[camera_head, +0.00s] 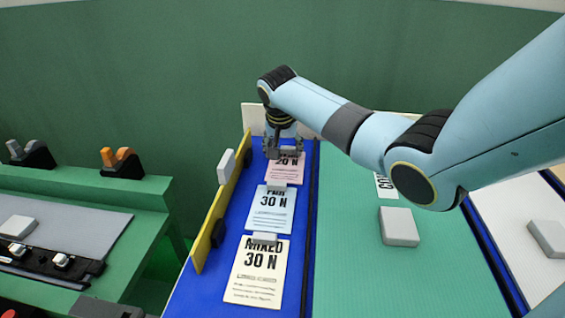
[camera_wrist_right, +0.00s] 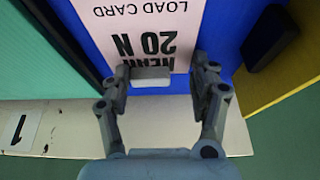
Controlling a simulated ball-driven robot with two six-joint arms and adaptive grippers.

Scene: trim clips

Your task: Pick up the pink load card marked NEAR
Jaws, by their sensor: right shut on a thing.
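The pink load card (camera_head: 283,172) lies at the far end of the blue strip in the head view, its top partly hidden by my right gripper (camera_head: 284,148). In the right wrist view the pink card (camera_wrist_right: 140,20) reads NEAR 20 N, LOAD CARD, upside down. A pale tab (camera_wrist_right: 151,76) sits at its edge between the fingers of my right gripper (camera_wrist_right: 161,80), which is shut on the card at this tab. The card looks flat on the blue surface; I cannot tell whether it is lifted. My left gripper is not in view.
A blue 30 N card (camera_head: 272,212) and a cream MIXED 30 N card (camera_head: 257,270) lie nearer on the blue strip (camera_head: 205,290). A yellow wall (camera_head: 222,205) runs along its left. A green ribbed panel (camera_head: 350,260) with a grey block (camera_head: 399,227) is on the right.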

